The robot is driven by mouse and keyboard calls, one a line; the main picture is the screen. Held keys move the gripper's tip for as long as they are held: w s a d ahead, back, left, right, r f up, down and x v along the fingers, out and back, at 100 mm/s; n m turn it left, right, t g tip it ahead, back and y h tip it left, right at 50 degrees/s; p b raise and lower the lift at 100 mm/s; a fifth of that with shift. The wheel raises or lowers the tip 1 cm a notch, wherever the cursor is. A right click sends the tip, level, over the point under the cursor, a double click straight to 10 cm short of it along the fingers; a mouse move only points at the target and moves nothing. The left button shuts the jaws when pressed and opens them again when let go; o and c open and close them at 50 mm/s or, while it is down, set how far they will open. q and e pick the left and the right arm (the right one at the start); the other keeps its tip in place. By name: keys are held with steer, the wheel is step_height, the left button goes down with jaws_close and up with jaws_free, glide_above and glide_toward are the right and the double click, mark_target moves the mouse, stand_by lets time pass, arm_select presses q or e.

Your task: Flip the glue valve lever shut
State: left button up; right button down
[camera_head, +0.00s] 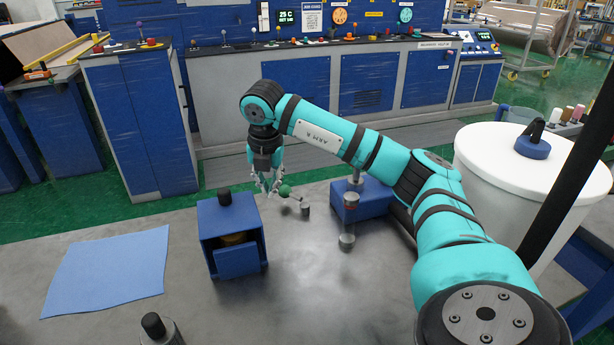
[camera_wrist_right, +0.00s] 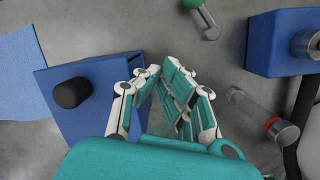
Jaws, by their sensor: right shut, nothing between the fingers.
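A small lever with a green ball end (camera_head: 285,190) and a thin grey rod runs to a short grey cylinder (camera_head: 305,208) on the grey table. I take this as the valve lever. Its green part (camera_wrist_right: 192,3) is cut by the top edge of the right wrist view, with the grey end below it. My right gripper (camera_head: 268,188) hangs from above, just left of the green ball in the head view. In the wrist view my right gripper (camera_wrist_right: 161,70) has its fingertips together and empty, apart from the lever. My left gripper is not in view.
A blue box with a black knob (camera_head: 231,235) stands left of the lever. A blue sheet (camera_head: 108,270) lies far left. A white drum (camera_head: 530,170) is at right.

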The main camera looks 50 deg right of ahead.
mark_target(284, 190)
steer(key=shift+h, duration=0.4)
steer(key=x, duration=0.7)
steer(key=s+d+p+x, duration=0.1)
steer(key=x, duration=0.2)
steer(key=shift+w+f, duration=0.1)
steer(key=shift+f, duration=0.1)
steer(key=w+d, duration=0.2)
steer(key=shift+d+r+p, duration=0.1)
steer(key=shift+d+p, duration=0.2)
steer(key=shift+p, duration=0.1)
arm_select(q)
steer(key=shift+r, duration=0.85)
arm_select(e)
steer(key=shift+w+d, duration=0.25)
steer(key=shift+d, duration=0.1)
